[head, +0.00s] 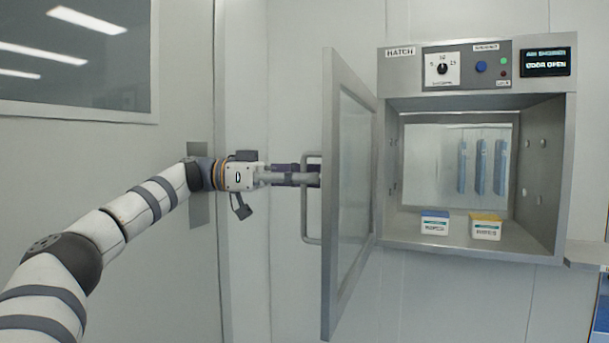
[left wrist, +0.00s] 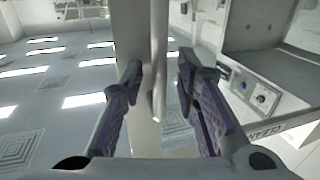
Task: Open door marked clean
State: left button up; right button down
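The hatch door (head: 350,190), grey-framed with a window, stands swung wide open to the left of the hatch cabinet (head: 566,180). Its upright bar handle (head: 305,222) is on the door's left-facing side. My left gripper (head: 312,176) is at the handle's upper middle. In the left wrist view the handle bar (left wrist: 158,60) runs between the two purple-padded fingers (left wrist: 157,85), which are spread with gaps beside it. I cannot tell whether either finger touches it. My right gripper is not in view.
Inside the cabinet stand a blue-lidded box (head: 434,223) and a yellow-lidded box (head: 485,228). The cabinet's display (head: 545,62) reads DOOR OPEN. A large windowed door or wall panel (head: 110,165) is on the left. A ledge (head: 590,254) juts out at right.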

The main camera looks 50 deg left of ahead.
pick_arm(q)
jog(key=shift+r, duration=0.15)
jog(key=v, duration=1.2)
